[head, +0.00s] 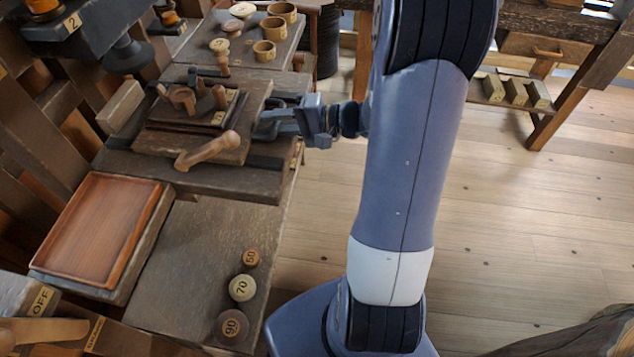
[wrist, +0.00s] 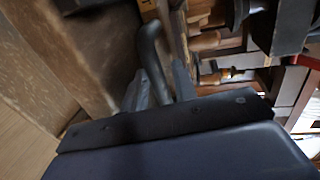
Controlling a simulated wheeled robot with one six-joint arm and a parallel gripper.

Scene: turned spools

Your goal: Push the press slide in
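The press slide (head: 229,152) is a wooden plate on a dark wooden base, left of centre in the head view. It carries a dark square tray with small turned wooden pieces. A dark curved handle (wrist: 149,48) shows in the wrist view, running down between the two fingers of my gripper (wrist: 160,72). In the head view my gripper (head: 266,127) is at the right edge of the slide. The fingers stand apart with the handle between them; whether they touch it is unclear. The handle is mostly hidden in the head view.
A light wooden lever (head: 208,150) sticks out at the slide's near side. The dark press block (head: 88,30) is at the upper left. An empty reddish tray (head: 97,283) and several numbered discs, one marked 70 (head: 242,288), lie nearer. Open floor is to the right.

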